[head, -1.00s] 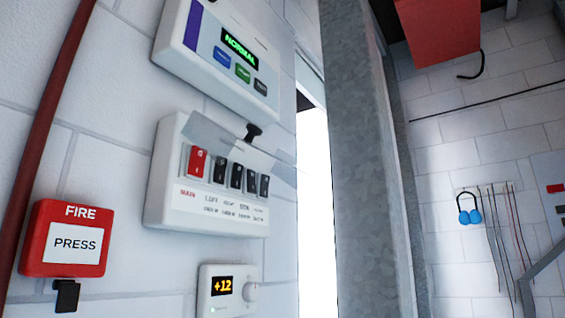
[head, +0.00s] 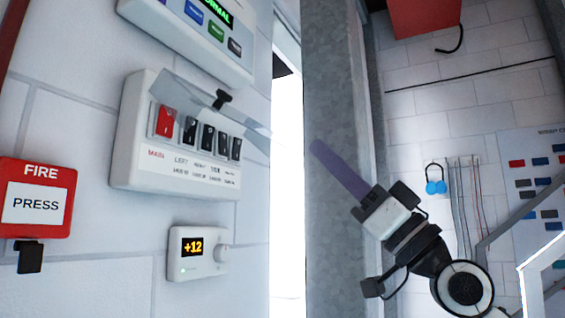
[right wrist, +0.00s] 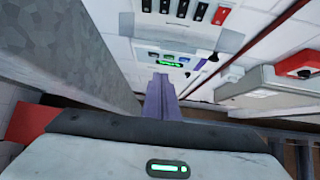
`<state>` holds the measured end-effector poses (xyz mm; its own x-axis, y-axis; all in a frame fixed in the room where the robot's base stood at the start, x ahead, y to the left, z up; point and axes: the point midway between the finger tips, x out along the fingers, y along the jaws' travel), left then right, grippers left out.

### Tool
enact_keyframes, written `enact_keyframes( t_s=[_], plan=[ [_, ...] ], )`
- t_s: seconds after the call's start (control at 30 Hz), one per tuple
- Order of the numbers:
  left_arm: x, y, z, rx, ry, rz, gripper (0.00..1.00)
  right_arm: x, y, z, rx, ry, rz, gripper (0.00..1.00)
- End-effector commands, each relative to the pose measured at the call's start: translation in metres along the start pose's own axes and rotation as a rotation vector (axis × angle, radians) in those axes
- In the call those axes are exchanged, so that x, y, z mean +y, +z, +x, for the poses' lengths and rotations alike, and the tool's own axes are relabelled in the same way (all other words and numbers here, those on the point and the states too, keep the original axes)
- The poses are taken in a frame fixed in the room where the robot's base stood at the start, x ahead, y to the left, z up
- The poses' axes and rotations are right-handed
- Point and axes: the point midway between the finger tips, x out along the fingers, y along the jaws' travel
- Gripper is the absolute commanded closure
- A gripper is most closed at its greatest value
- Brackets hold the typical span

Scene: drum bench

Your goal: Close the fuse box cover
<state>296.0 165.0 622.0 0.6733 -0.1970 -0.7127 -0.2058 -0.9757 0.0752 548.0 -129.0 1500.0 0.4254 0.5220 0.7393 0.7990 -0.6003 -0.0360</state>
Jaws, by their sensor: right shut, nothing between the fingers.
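The fuse box (head: 128,160) is a white unit on the left wall with one red and several black switches. Its clear cover (head: 180,92) is open, sticking out above the switches. A black knob (head: 222,98) sits on the cover. My right gripper (head: 316,148) is right of the fuse box, apart from it, before the grey metal post. Its purple fingers are shut and empty, pointing up-left. In the right wrist view the fingers (right wrist: 160,78) point toward the wall units, with the switches (right wrist: 195,10) at the top. My left gripper is not in view.
A panel with a green display (head: 215,12) is above the fuse box, and a thermostat (head: 198,252) below. A red fire call point (head: 38,197) is at left. The grey metal post (head: 335,90) rises right of a bright gap.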

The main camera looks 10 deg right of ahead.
Motion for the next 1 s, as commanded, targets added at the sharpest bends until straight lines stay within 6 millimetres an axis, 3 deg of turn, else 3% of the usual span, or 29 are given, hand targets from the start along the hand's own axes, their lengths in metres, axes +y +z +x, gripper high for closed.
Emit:
enact_keyframes(
  t_s=[0.03,0.1,0.2,0.37,0.73,0.8,1.0],
  plan=[
    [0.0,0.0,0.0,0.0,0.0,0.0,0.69,-0.009,-0.016,0.007,0.02,-0.022,-0.004,1.0],
    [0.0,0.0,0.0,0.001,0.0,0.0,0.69,-0.016,-0.03,0.013,0.036,-0.04,-0.002,1.0],
    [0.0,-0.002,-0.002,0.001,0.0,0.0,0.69,-0.021,-0.037,0.02,0.045,-0.05,0.0,1.0],
    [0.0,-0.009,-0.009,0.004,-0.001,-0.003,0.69,-0.022,-0.04,0.042,0.046,-0.052,0.003,1.0],
    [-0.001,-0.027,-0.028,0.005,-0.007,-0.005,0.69,-0.026,-0.043,0.121,0.044,-0.051,0.003,1.0],
    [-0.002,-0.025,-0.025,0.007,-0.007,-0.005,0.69,-0.024,-0.025,0.111,0.04,-0.048,0.006,1.0],
    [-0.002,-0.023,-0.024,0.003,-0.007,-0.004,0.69,-0.024,-0.006,0.105,0.043,-0.048,0.004,1.0]
  ],
)
